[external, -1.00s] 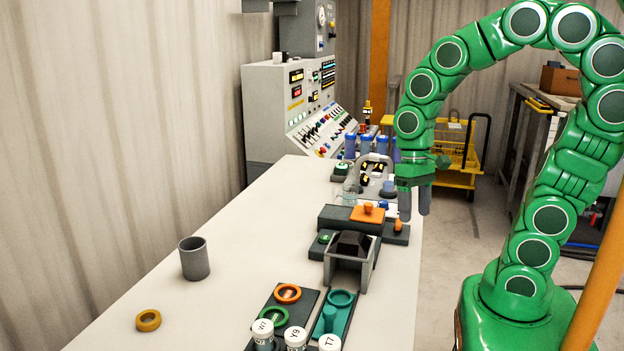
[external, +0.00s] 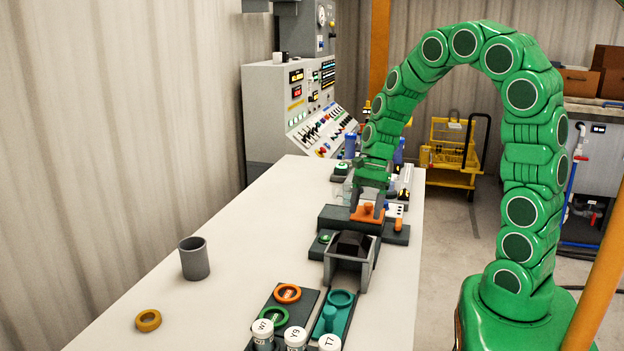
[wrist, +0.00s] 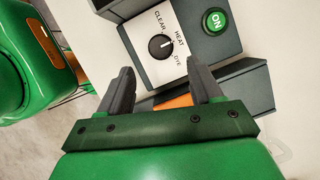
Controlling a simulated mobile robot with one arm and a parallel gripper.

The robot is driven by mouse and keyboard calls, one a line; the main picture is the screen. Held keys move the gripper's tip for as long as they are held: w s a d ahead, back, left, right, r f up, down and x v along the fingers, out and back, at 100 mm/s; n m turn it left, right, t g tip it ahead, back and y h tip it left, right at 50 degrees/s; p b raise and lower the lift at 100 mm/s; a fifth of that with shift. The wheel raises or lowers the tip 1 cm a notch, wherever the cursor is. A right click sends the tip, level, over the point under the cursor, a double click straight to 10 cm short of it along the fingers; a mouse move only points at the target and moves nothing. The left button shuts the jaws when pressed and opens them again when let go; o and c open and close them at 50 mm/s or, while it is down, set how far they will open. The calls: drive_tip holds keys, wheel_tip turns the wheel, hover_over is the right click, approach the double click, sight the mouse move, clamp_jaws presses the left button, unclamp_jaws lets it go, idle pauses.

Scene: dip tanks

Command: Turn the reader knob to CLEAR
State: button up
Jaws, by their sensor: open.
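The reader knob (wrist: 161,46) is a round black dial with a light pointer mark, set in a white plate (wrist: 146,26) lettered CLEAR, HEAT and DYE. Its mark seems to point toward HEAT, away from CLEAR. A green ON button (wrist: 215,20) sits beside the plate on the same dark housing. My gripper (wrist: 160,74) is open and empty, its fingertips just short of the plate and apart from the knob. In the external view my gripper (external: 368,213) is low over the bench, around the orange piece; the knob cannot be made out there.
An orange piece (wrist: 174,102) on a dark block lies below my fingers. In the external view a grey cradle with a black block (external: 352,244) stands nearby. Capped jars, rings, and a grey cup (external: 194,258) are farther forward.

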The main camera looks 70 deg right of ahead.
drive_tip(key=shift+x, duration=3.85)
drive_tip(key=c, duration=1.1)
drive_tip(key=shift+o, duration=0.2)
